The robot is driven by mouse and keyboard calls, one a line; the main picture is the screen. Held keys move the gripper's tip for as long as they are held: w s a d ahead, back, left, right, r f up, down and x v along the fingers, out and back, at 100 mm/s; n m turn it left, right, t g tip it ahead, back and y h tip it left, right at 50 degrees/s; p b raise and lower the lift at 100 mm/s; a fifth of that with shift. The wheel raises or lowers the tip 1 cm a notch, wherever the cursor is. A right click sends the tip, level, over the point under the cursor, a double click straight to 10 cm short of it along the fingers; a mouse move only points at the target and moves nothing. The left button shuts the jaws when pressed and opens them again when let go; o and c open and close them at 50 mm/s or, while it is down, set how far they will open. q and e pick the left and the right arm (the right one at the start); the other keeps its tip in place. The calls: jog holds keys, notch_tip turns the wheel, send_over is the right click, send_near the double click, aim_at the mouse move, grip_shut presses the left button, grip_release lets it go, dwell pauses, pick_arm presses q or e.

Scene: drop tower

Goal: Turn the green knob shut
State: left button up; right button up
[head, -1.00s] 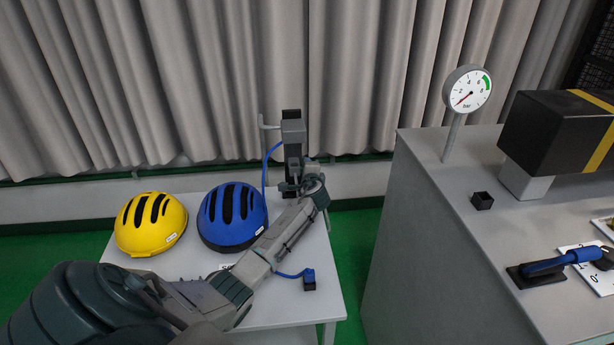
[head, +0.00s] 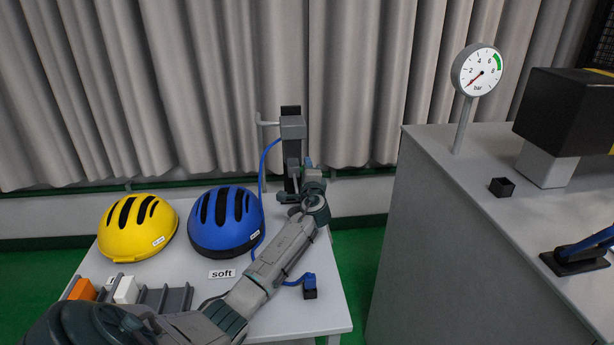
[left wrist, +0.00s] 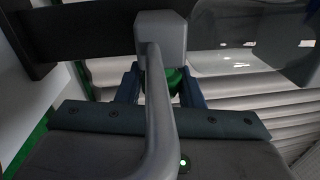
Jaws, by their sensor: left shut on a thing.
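The green knob (left wrist: 174,80) shows in the left wrist view, partly hidden behind a grey bent pipe (left wrist: 158,115) and between my fingers. My left gripper (left wrist: 160,86) is shut on it, one blue finger on each side. In the head view my left gripper (head: 306,168) is at the grey valve block (head: 292,127) on a dark upright post (head: 291,112) at the table's back edge. The knob is hidden there by the gripper. My right gripper is in neither view.
A yellow helmet (head: 138,226) and a blue helmet (head: 225,220) sit on the white table (head: 318,318) left of my arm. A blue hose (head: 262,190) runs down from the valve block. A pressure gauge (head: 476,70) with its needle low stands on the grey cabinet (head: 470,215) at right.

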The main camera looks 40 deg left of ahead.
pick_arm(q)
jog(key=o, duration=1)
jog(key=shift+c, duration=0.2)
jog(key=shift+s+d, duration=0.1)
jog(key=shift+d, duration=0.05)
jog(key=p+v, duration=0.3)
jog(key=v, duration=0.7)
jog(key=shift+s+d, duration=0.2)
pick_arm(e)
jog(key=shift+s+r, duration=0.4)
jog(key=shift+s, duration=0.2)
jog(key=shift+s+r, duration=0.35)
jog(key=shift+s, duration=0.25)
pick_arm(q)
jog(key=shift+f, duration=0.1)
